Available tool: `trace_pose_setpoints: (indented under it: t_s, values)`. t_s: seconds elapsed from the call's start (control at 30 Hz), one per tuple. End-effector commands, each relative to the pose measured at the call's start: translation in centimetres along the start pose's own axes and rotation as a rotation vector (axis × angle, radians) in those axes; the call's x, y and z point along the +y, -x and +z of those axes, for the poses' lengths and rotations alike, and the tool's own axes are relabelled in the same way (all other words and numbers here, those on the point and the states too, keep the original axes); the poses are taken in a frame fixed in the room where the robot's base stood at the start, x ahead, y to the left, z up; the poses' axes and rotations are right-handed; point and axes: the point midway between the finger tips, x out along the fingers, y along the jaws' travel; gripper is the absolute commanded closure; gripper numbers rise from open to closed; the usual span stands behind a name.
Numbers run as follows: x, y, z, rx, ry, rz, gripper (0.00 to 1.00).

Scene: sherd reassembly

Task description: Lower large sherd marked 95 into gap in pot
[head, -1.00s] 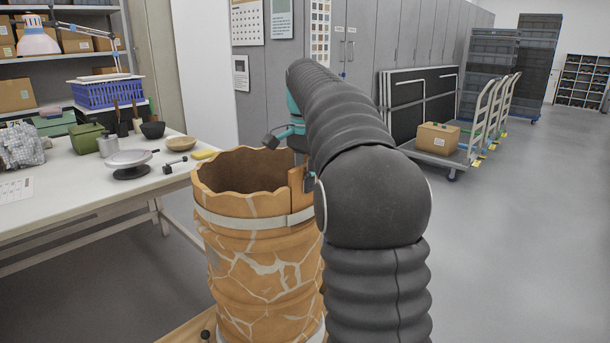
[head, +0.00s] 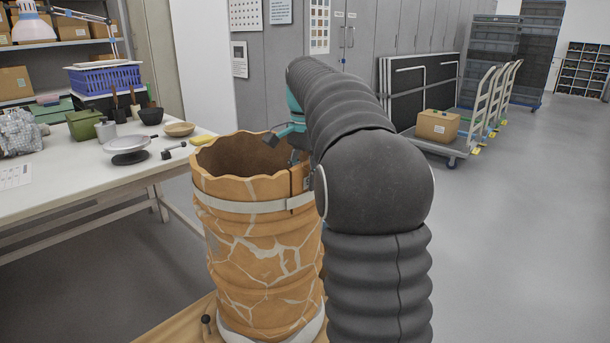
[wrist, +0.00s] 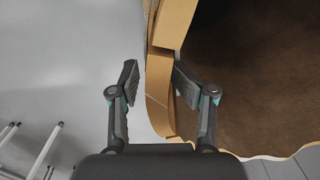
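The pot (head: 255,225) is a tall orange-brown vessel with pale filled cracks and a pale band below its wavy rim. My gripper (head: 297,153) is at its right rim, partly hidden by my arm. An orange piece, apparently the large sherd (head: 297,181), stands at the rim there, about level with it; no mark 95 is readable. In the wrist view, my gripper (wrist: 156,82) has one finger outside and one inside the curved wall piece (wrist: 158,75). The left finger stands clear of it; the right finger is close to or touching the inner face. The sherd's lower seat is hidden.
A white table (head: 90,180) at left holds a turntable (head: 127,150), bowls and a green box. The pot stands on a wooden base (head: 180,325) with a dark knob. Trolleys (head: 490,110) stand at the back right. The floor at right is clear.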

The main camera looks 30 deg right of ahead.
Motion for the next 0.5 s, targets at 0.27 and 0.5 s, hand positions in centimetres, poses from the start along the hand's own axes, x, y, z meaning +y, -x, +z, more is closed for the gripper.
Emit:
trace_pose_setpoints:
  t_s: [0.27,0.5]
  values:
    - [-0.1,0.6,0.0,0.002,0.0,-0.003,0.53]
    - [-0.1,4.2,-0.1,0.004,0.0,-0.005,0.53]
